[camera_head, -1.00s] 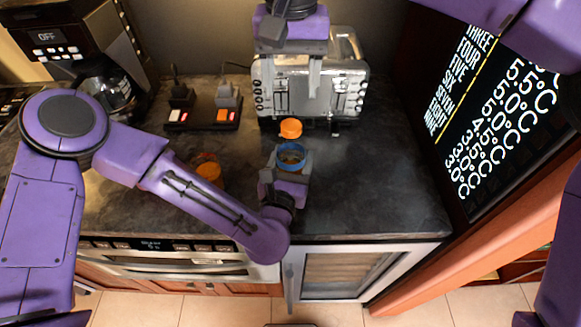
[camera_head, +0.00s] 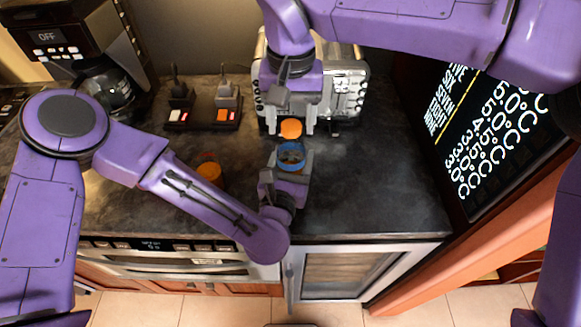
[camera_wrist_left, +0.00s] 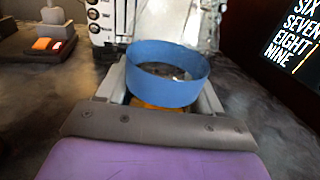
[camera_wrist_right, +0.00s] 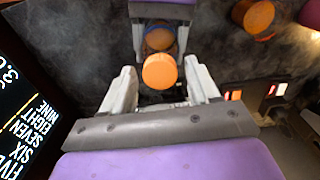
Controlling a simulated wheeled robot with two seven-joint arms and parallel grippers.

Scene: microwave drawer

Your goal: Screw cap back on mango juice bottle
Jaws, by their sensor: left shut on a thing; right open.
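The bottle (camera_head: 291,157) has a wide blue rim and an open top in the head view. In the left wrist view its blue ring (camera_wrist_left: 168,77) shows with orange below it. My left gripper (camera_head: 289,164) is shut on the bottle and holds it upright. An orange round cap (camera_head: 291,128) is on the counter just behind the bottle. My right gripper (camera_head: 291,131) is open, pointing down, with one finger on each side of the cap. In the right wrist view the cap (camera_wrist_right: 160,71) lies between the spread fingers, with a gap on both sides.
A metal toaster (camera_head: 345,85) stands close behind the cap. A power strip (camera_head: 205,118) and a coffee maker (camera_head: 75,50) are at the left. Another orange-topped object (camera_head: 209,172) stands left of the bottle. The dark counter (camera_head: 385,185) is clear at the right.

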